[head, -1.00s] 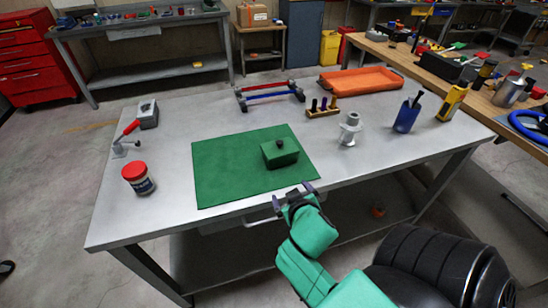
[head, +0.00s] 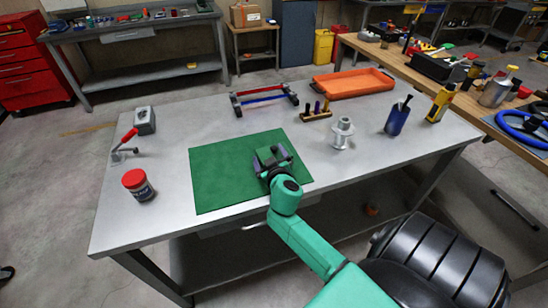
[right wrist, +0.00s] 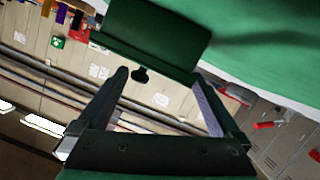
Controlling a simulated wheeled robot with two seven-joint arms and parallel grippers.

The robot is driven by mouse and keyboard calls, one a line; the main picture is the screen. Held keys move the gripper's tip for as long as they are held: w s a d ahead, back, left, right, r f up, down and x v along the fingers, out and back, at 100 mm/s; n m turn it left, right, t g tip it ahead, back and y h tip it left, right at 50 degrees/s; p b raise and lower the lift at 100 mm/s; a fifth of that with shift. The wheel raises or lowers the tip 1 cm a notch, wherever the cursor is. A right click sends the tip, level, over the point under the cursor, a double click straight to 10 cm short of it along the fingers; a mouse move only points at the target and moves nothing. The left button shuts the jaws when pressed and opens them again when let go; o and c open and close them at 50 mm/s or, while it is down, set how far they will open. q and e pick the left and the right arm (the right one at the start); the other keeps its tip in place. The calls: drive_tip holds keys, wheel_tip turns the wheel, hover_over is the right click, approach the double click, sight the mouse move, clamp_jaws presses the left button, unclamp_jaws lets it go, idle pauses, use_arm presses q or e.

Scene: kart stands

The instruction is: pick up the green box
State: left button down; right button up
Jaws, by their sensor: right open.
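The green box (head: 270,154) sits on the green mat (head: 222,176), partly hidden by my right gripper (head: 273,163) in the head view. That gripper is open and over the box, its fingers near the box's two sides. In the right wrist view the box (right wrist: 155,35) lies just beyond the open fingertips (right wrist: 161,76), with its dark knob (right wrist: 140,75) in the gap between them. I cannot tell whether the fingers touch the box. My left gripper is not in view.
On the grey table (head: 240,120) stand a red-capped jar (head: 138,184), a toggle clamp (head: 124,147), a grey spool (head: 342,132), a blue cup (head: 397,119), a peg rack (head: 317,113) and an orange tray (head: 353,83). The mat's left part is clear.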

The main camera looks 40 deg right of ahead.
drive_tip(key=shift+w+d+f, duration=0.2)
drive_tip(key=shift+w, duration=0.15)
drive_tip(key=shift+r, duration=0.1)
drive_tip(key=c, duration=1.1)
